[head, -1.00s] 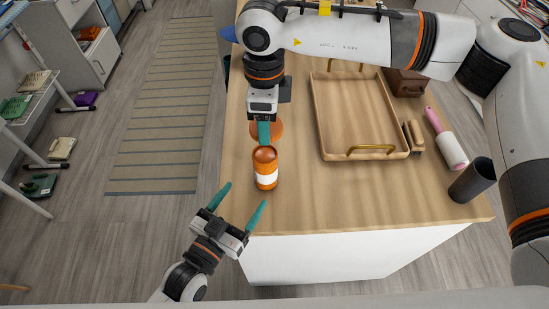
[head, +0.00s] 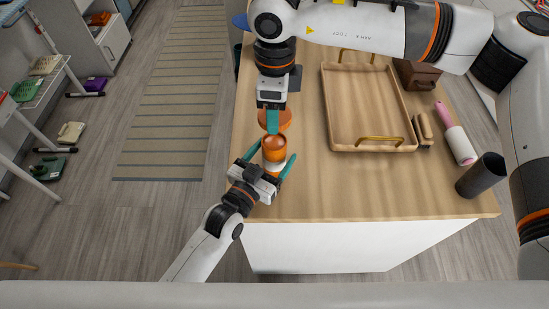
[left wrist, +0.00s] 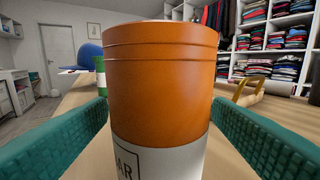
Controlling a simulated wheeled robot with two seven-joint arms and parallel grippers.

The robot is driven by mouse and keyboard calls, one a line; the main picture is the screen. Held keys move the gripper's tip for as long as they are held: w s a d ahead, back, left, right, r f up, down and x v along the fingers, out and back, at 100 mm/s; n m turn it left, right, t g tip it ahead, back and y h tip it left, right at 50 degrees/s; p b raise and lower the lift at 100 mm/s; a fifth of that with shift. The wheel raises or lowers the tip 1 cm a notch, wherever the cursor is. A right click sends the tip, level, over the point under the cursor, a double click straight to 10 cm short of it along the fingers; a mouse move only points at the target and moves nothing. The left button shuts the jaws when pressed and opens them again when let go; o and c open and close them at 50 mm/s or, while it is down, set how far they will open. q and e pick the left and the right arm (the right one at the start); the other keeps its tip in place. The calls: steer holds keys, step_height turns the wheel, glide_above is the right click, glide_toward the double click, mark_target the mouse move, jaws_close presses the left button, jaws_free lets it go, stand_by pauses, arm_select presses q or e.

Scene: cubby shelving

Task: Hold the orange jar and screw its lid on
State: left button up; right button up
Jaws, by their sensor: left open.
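The orange jar (head: 274,154) with a white label stands upright near the table's left front edge, its top uncovered. It fills the middle of the left wrist view (left wrist: 160,90). My left gripper (head: 275,158) is open, with its teal fingers on either side of the jar. In the left wrist view, gaps show between both fingers and the jar. A round orange lid (head: 284,117) shows just behind the jar. My right gripper (head: 272,128) points down in front of the lid, its fingers seen edge-on. I cannot tell whether it grips the lid.
A wooden tray (head: 329,115) with brass handles lies right of the jar. A brush (head: 424,128), a pink-handled roller (head: 458,143), a dark cup (head: 481,176) and a brown box (head: 417,73) are farther right. The table's front (head: 320,212) is bare.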

arm_select(q)
steer(key=shift+w+d, duration=0.35)
steer(key=shift+w, duration=0.15)
steer(key=shift+c, duration=0.4)
steer(key=c, duration=1.4)
steer(key=shift+o, duration=0.2)
arm_select(e)
steer(key=shift+f, duration=2.45)
steer(key=shift+s, duration=0.1)
steer(key=shift+f, duration=0.9)
steer(key=shift+f, duration=0.55)
